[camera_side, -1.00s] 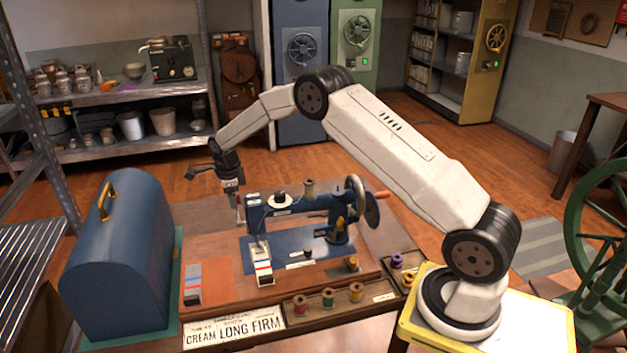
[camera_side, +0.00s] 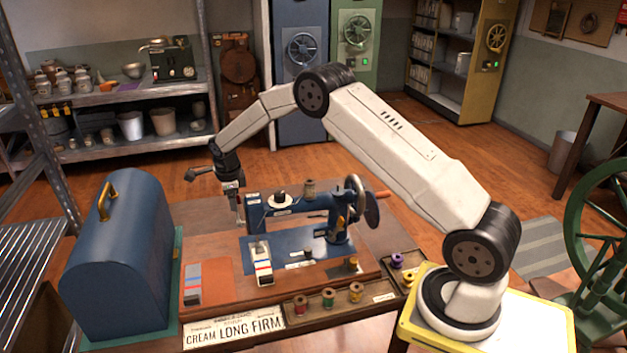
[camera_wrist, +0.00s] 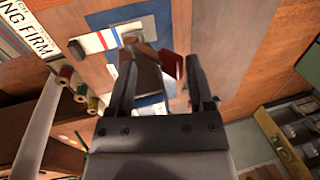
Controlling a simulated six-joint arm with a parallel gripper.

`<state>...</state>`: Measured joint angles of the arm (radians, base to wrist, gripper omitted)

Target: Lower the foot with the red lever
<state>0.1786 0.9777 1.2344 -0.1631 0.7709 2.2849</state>
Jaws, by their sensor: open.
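The blue sewing machine (camera_side: 310,203) stands on a wooden board, with its handwheel on the right and its head on the left. My gripper (camera_side: 239,216) is at the left end of the machine, beside the head, pointing down. In the wrist view my gripper (camera_wrist: 162,66) is open, with its two dark fingers apart. A dark red piece (camera_wrist: 171,66), possibly the red lever, shows between the fingers; I see no grip on it. A grey-brown part beside it partly blocks the view. The presser foot is too small or hidden to make out in either view.
A blue domed case (camera_side: 118,260) stands left of the board (camera_side: 225,300). A striped cloth (camera_side: 261,262) lies in front of the machine head. A tray of thread spools (camera_side: 342,307) runs along the front. The board behind my gripper is clear.

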